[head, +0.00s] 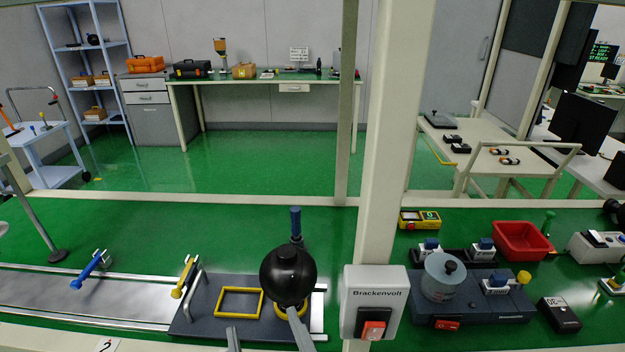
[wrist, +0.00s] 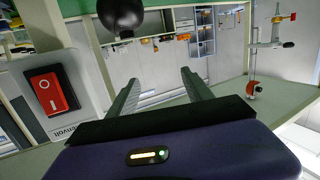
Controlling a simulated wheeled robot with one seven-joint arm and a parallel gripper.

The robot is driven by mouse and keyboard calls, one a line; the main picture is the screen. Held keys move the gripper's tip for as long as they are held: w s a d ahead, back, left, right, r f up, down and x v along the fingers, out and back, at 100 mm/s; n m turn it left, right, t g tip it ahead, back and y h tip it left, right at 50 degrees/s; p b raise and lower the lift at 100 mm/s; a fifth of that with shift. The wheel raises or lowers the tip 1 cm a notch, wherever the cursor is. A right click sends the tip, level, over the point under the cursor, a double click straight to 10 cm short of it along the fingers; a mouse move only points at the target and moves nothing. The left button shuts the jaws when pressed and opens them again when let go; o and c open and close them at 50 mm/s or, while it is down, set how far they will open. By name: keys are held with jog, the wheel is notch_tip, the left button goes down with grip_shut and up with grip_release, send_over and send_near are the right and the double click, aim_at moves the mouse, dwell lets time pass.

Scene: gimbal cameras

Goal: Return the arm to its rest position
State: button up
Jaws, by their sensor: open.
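My gripper (head: 262,320) shows at the bottom of the head view as two grey fingers, set apart. It also shows in the wrist view (wrist: 160,76), with both fingers spread and nothing between them. A black gimbal camera ball (head: 288,270) rests at a yellow ring on the dark fixture plate (head: 200,310). The right finger overlaps the ball's lower edge in the head view; I cannot tell whether they touch. The ball also shows at the top of the wrist view (wrist: 121,14), beyond the fingers and off to the left. The rest of my arm is out of view.
A white post (head: 386,130) carries the Brackenvolt switch box (head: 390,284) right of my gripper; its red switch also shows in the wrist view (wrist: 51,91). Right of it stand a dark test station (head: 470,312) and a red bin (head: 521,240). A conveyor (head: 60,300) lies left.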

jog(key=s+d+f+m+h, duration=0.2)
jog(key=s+d+f, duration=0.5)
jog(key=s+d, duration=0.4)
jog(key=s+d+f+m+h, duration=0.2)
jog(key=s+d+f, duration=0.6)
jog(key=s+d, duration=0.4)
jog(key=shift+s+d+m+g+h, duration=0.2)
jog(key=shift+d+m+g+h, duration=0.1)
jog(key=shift+d+h, duration=0.8)
jog(key=shift+d+r, duration=0.1)
jog(key=shift+d, duration=0.05)
